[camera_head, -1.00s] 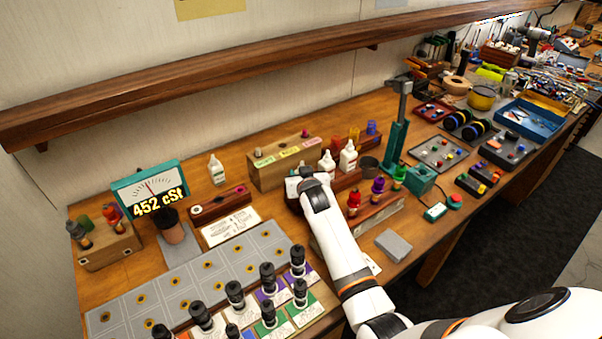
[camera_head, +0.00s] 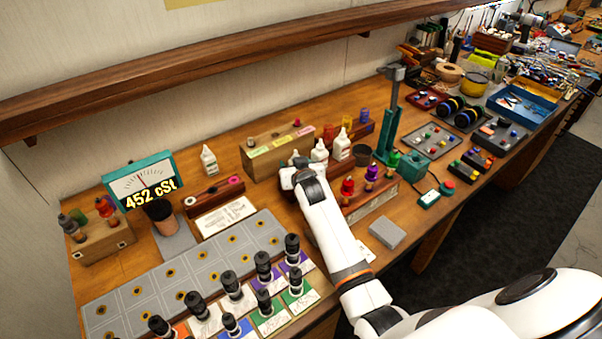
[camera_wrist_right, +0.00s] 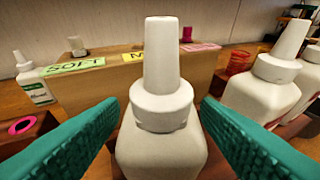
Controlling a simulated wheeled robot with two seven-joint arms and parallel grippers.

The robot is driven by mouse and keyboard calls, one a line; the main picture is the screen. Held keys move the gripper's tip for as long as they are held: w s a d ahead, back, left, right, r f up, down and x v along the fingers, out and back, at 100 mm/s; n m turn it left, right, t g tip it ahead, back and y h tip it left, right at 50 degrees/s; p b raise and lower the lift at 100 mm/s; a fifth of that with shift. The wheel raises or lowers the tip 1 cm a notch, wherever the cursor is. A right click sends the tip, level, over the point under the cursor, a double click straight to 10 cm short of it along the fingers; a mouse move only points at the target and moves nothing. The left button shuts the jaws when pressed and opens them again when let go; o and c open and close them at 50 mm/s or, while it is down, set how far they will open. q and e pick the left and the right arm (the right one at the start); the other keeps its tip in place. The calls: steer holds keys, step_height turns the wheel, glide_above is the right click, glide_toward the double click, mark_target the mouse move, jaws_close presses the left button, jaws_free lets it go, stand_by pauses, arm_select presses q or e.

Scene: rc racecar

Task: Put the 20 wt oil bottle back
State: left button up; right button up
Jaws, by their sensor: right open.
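A white bottle with a cone nozzle (camera_wrist_right: 165,95) stands upright between the two teal fingers of my right gripper (camera_wrist_right: 160,128). The fingers are open, one on each side of it, with no clear grip. Its label is not visible. In the head view my right gripper (camera_head: 293,178) is at the front of the long wooden block, and only the bottle's top (camera_head: 298,158) shows behind it. Two similar white bottles (camera_head: 319,153) (camera_head: 341,146) stand to its right. Another white bottle (camera_head: 208,160) stands alone at the left. I cannot read which is 20 wt. My left gripper is out of view.
A wooden block with SOFT and other tags (camera_head: 280,148) stands behind the bottle. Red and purple bottles in a rack (camera_head: 369,197) are right of my arm. A gauge reading 452 cSt (camera_head: 140,180) is at left.

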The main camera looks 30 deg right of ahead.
steer(key=b+v, duration=0.1)
steer(key=v, duration=0.9)
steer(key=shift+s+r, duration=0.15)
steer(key=shift+s, duration=0.15)
steer(key=shift+a, duration=0.1)
